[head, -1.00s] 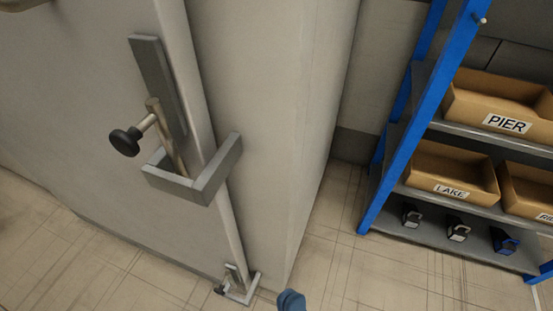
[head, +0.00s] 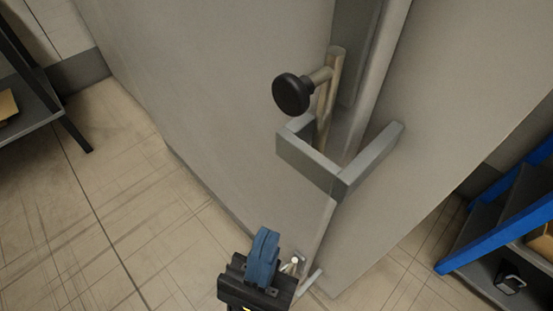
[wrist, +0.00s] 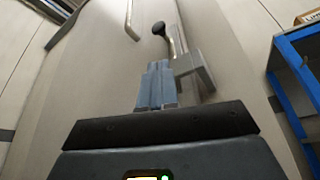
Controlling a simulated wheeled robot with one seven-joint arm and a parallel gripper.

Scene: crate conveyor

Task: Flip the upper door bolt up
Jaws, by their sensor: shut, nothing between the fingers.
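The upper door bolt (head: 330,95) is a brass-coloured rod with a black round knob (head: 292,95) sticking out to the left. Its lower end sits down behind a grey angled bracket (head: 310,160) at the door's edge. My gripper (head: 266,236), with blue fingers shut and empty, is below the bolt and apart from it in the head view. In the wrist view my gripper (wrist: 158,66) points toward the bolt, and the knob (wrist: 158,28) shows just beyond the fingertips. The bracket (wrist: 205,76) is right of the fingers there.
A lower bolt (head: 296,264) near the floor is partly hidden by my gripper. A blue-framed shelf (head: 500,225) stands at the right, and a dark shelf (head: 40,95) at the far left. A door handle (wrist: 131,20) shows in the wrist view. The floor left of the door is clear.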

